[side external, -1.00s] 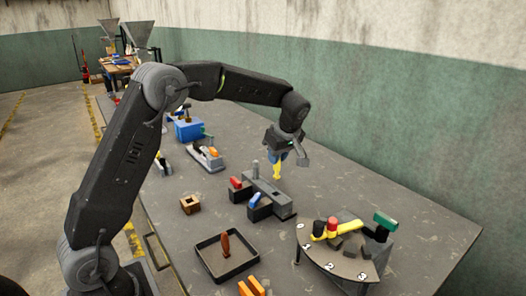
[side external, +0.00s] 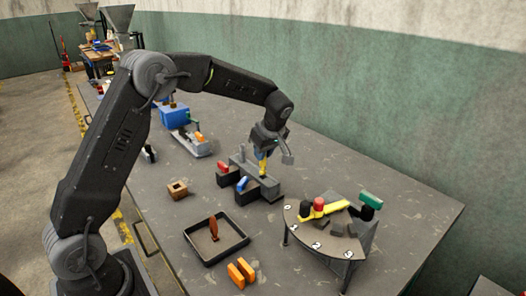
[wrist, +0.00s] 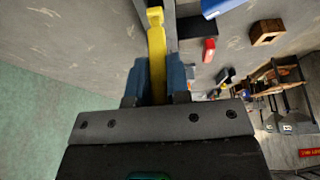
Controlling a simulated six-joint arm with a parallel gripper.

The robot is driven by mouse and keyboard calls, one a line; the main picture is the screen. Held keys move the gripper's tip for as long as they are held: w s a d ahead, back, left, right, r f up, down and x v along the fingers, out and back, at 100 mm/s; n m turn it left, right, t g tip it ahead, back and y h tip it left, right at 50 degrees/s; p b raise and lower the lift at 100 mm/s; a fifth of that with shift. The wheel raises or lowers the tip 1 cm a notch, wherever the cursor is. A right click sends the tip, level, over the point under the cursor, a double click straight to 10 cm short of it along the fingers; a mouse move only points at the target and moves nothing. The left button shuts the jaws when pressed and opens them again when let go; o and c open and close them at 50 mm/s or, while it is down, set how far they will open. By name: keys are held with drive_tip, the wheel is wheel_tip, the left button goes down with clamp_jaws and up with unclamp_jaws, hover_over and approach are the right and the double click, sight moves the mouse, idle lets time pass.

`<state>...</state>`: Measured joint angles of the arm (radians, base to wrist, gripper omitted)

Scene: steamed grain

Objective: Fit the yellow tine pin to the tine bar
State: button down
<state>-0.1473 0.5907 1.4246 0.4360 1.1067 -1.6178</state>
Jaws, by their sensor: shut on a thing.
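The yellow tine pin (wrist: 157,62) is held between the blue fingers of my gripper (wrist: 157,88), which is shut on it. In the side external view the pin (side external: 263,168) points down, and its lower end meets the top of the grey tine bar (side external: 269,188) in the picture. I cannot tell whether the pin is in a hole or just in front of or above the bar. In the wrist view a grey strip, apparently the bar (wrist: 171,28), runs beside the pin's far end. My gripper (side external: 265,152) partly hides the bar's far part.
Dark blocks with a red piece (side external: 223,167) and a blue piece (side external: 242,184) adjoin the bar's left side. A wooden block (side external: 177,189), a black tray (side external: 243,241) and orange pieces (side external: 241,271) lie nearer. A raised round-edged stand (side external: 305,239) with numbered places is at right.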

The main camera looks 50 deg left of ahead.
sight(265, 160)
drive_tip(key=shift+f, duration=0.15)
idle(0.5)
drive_tip(key=shift+f, duration=0.3)
drive_tip(key=shift+f, duration=1.6)
idle(1.1)
drive_tip(key=c, duration=1)
unclamp_jaws()
drive_tip(key=v, duration=1.4)
drive_tip(key=shift+d+f, duration=0.1)
